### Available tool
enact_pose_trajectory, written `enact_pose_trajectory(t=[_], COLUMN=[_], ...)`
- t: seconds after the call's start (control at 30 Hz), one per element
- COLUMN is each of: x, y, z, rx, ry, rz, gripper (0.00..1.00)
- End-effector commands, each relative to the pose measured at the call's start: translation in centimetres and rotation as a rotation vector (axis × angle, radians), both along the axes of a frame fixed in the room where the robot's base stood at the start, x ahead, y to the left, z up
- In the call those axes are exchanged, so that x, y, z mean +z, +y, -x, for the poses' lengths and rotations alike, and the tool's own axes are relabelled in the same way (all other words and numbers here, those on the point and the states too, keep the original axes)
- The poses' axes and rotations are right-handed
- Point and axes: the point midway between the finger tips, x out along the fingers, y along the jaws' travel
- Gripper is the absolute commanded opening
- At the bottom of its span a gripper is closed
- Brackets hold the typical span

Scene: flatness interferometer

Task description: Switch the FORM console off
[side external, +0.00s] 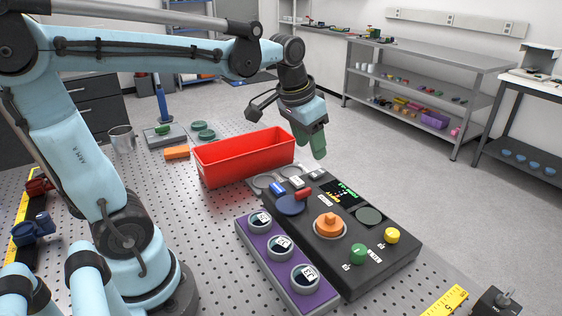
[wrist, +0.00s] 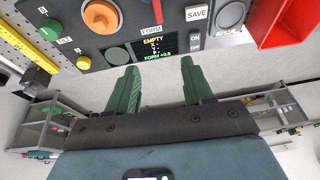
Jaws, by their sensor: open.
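The FORM console (side external: 379,258) is a dark panel lying on the perforated table. It carries an orange knob (side external: 329,222), green (side external: 358,252) and yellow (side external: 392,236) knobs, a red part (side external: 303,193) and small white keys. Its lit display (wrist: 155,48) reads EMPTY at the top and FORM +0.5 at the bottom in the wrist view. A SAVE label (wrist: 197,14) and small ON markings (wrist: 195,41) stand right of the display there. My gripper (side external: 319,150) has green fingers, is open and empty, and hangs above the console's far end. Its fingers (wrist: 160,65) show apart in the wrist view.
A red open bin (side external: 228,165) stands behind the console. A purple block with round dials (side external: 256,252) lies along its left side. A yellow ruler (side external: 446,301) and a small dark box (side external: 495,304) are at the front right. Air around my gripper looks clear.

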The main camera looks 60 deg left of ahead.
Motion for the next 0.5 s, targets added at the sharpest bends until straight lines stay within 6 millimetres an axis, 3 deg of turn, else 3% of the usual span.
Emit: enact_pose_trajectory(t=[0.3, 0.5], x=[-0.3, -1.4], y=[5.0, 7.4], z=[-5.6, -7.4], rx=[0.005, 0.003], ry=[0.207, 0.297], rz=[0.016, 0.036], gripper=[0.51, 0.51])
